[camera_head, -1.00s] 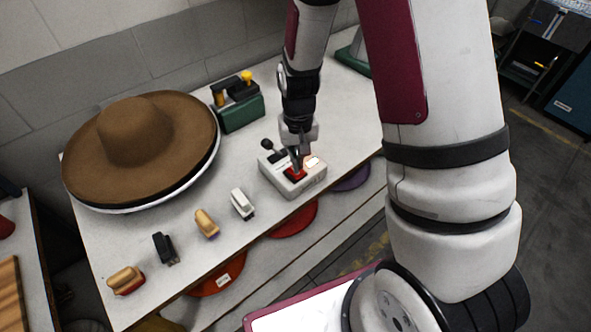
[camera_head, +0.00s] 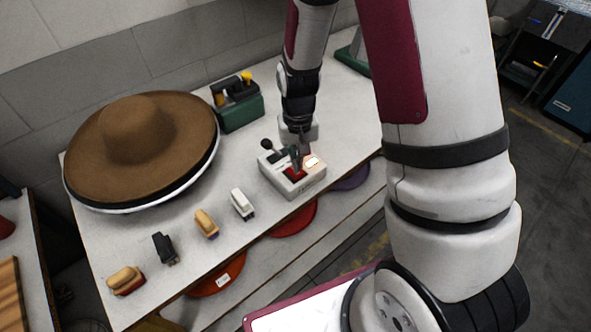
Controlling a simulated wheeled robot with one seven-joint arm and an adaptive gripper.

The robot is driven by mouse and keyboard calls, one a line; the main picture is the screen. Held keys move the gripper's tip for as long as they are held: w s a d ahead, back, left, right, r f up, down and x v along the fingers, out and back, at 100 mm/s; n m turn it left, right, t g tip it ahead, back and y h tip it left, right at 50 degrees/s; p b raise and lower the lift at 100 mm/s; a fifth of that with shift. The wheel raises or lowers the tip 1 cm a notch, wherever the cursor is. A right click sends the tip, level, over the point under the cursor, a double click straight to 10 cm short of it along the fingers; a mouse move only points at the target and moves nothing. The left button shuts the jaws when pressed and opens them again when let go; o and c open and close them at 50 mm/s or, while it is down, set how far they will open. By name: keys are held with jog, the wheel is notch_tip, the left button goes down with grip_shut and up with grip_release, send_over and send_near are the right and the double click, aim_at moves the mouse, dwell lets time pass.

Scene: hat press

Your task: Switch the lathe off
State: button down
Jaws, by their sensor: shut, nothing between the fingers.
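A pale control box (camera_head: 285,187) stands on the table near its front right edge. It has a black ball-ended lever (camera_head: 268,145) at its back left, a red switch area (camera_head: 294,174) on top and a small bright pale patch (camera_head: 313,161) at the right. My gripper (camera_head: 297,167) is shut and empty, pointing down with its tips at the red area. Whether the tips touch it I cannot tell; they hide part of it. A brown wide-brimmed hat (camera_head: 135,130) rests tilted over a white-edged round base (camera_head: 125,209) at the left.
A green toolbox (camera_head: 240,114) stands behind the control box. Several small brushes and blocks line the front of the table (camera_head: 175,290), among them a white one (camera_head: 242,205) and a black one (camera_head: 165,248). Red and orange discs (camera_head: 293,219) show below the edge.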

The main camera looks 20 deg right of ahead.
jog(key=shift+f+b, duration=0.5)
jog(key=shift+f, duration=0.95)
dwell(0.8)
jog(key=shift+r, duration=0.1)
jog(key=shift+r+p, duration=1.45)
jog(key=shift+r, duration=1.95)
notch_tip(320, 180, up, 8)
jog(key=r+t, duration=0.1)
send_over(297, 175)
jog(key=s+r+n+t+b, duration=0.15)
jog(key=s+r, duration=0.35)
jog(key=r, duration=0.5)
jog(key=s+r+t, duration=0.3)
jog(key=s+r, duration=0.5)
jog(key=s, duration=0.4)
jog(key=shift+s+d+r+n, duration=0.2)
jog(key=shift+r+n, duration=0.05)
jog(key=shift+n, duration=0.2)
